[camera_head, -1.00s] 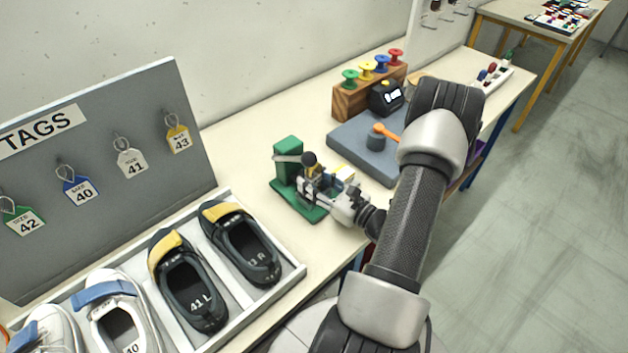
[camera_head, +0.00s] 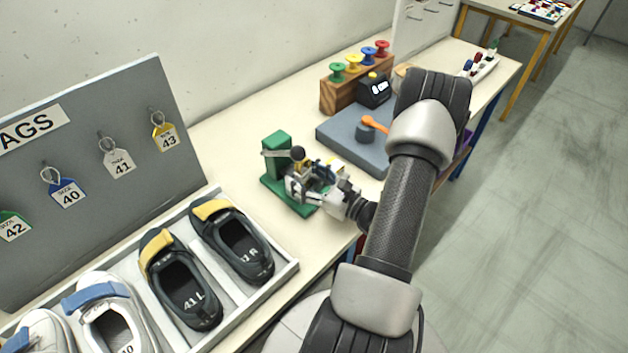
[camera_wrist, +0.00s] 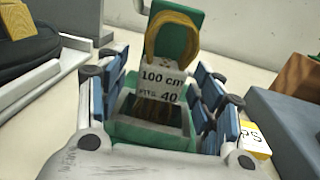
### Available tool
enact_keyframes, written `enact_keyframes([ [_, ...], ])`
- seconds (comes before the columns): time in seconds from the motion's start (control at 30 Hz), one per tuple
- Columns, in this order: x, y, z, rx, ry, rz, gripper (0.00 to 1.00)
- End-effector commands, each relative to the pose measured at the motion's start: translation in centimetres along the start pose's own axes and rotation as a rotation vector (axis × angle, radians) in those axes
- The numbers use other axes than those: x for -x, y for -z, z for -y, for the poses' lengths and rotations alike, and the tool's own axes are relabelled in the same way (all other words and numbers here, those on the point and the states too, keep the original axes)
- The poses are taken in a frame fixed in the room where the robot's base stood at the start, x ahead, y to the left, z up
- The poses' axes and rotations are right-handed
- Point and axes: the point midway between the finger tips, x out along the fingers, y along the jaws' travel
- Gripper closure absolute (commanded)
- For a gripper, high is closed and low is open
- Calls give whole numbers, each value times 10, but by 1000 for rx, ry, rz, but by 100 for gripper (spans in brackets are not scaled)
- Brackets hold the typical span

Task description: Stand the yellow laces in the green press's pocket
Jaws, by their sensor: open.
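The green press (camera_head: 276,147) stands on the bench, with a black-knobbed lever. Its green back also shows in the wrist view (camera_wrist: 190,20). The yellow laces (camera_wrist: 178,28) are a looped bundle with a white band reading 100 cm, fits 40. They stand roughly upright, and their lower end sits inside the pocket (camera_wrist: 137,132) at the press's front. My gripper (camera_wrist: 160,100) is open, with its blue-padded fingers on either side of the laces and gaps visible beside the band. In the head view my gripper (camera_head: 316,182) is at the press and mostly hides the laces.
A shoe tray (camera_head: 285,272) and a tag board (camera_head: 100,200) are to the left. A grey mat (camera_head: 340,135) with an orange-handled tool, a dark device (camera_head: 374,90) and a wooden spool rack (camera_head: 340,95) lie beyond.

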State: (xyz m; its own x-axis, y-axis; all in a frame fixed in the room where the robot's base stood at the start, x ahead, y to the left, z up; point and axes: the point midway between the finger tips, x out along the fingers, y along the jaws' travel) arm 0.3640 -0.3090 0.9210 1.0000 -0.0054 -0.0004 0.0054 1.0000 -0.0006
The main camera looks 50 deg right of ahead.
Motion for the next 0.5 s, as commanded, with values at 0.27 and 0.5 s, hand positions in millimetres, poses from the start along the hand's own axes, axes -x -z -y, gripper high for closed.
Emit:
enact_keyframes([
  [0.27,49,0,2,-2,9,0,39],
  [0.5,96,0,1,0,6,0,39],
])
